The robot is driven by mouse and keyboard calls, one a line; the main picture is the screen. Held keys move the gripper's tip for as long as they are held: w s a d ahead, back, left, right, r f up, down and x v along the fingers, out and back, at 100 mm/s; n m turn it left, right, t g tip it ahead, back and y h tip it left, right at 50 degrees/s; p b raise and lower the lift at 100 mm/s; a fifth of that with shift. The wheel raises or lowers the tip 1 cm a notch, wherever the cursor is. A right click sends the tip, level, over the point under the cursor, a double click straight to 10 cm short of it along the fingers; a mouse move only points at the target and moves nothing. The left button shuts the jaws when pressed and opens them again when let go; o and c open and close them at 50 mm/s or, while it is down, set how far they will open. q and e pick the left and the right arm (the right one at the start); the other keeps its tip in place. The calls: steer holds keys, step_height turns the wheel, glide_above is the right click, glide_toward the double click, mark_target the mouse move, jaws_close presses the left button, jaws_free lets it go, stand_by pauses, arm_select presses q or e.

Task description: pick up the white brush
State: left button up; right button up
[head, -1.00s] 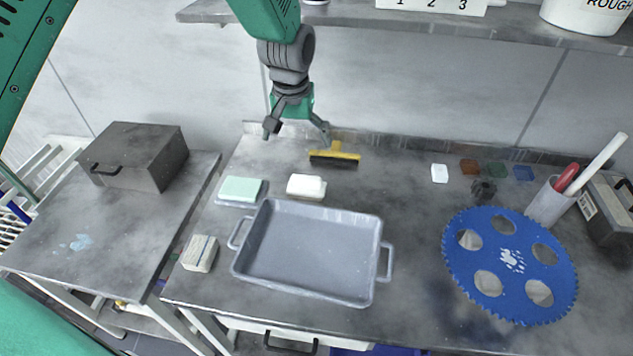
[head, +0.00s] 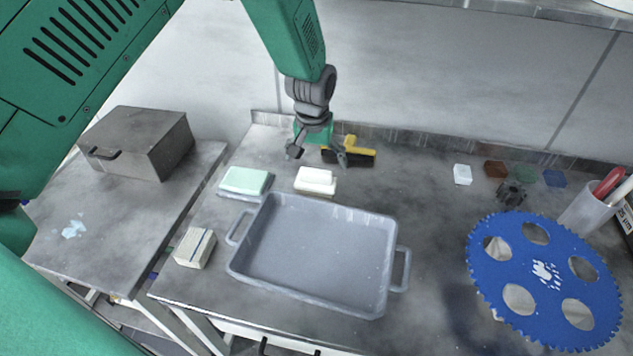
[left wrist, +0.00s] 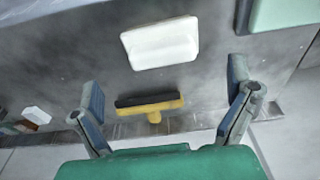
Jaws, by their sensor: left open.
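A white block-like piece, which looks like the white brush (head: 316,180), lies on the grey bench behind the tray and to the right of the pale green block. In the left wrist view the white brush (left wrist: 160,43) lies beyond the fingertips, near the middle. My left gripper (head: 318,154) is open and empty, above the bench just behind the white brush. It also shows in the left wrist view (left wrist: 165,82), fingers spread wide. A yellow brush with black bristles (head: 358,157) lies behind and right of the white brush, partly hidden by a finger. My right gripper is not in view.
A grey tray (head: 238,277) stands in front of the white brush. A pale green block (head: 244,180) and a striped block (head: 195,248) lie left. A blue toothed disc (head: 545,300) and several small coloured blocks are at right. A wall rises behind the bench.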

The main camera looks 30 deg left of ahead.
mark_target(316, 171)
arm_select(q)
steer(key=shift+w+a+f, duration=0.15)
steer(key=shift+f, duration=0.5)
steer(key=shift+w+f, duration=0.25)
steer(key=shift+f, duration=0.95)
steer(key=shift+w+f, duration=0.25)
steer(key=shift+f, duration=0.9)
steer(key=shift+a, duration=0.1)
steer(key=shift+c, duration=0.9)
steer(key=c, duration=1.1)
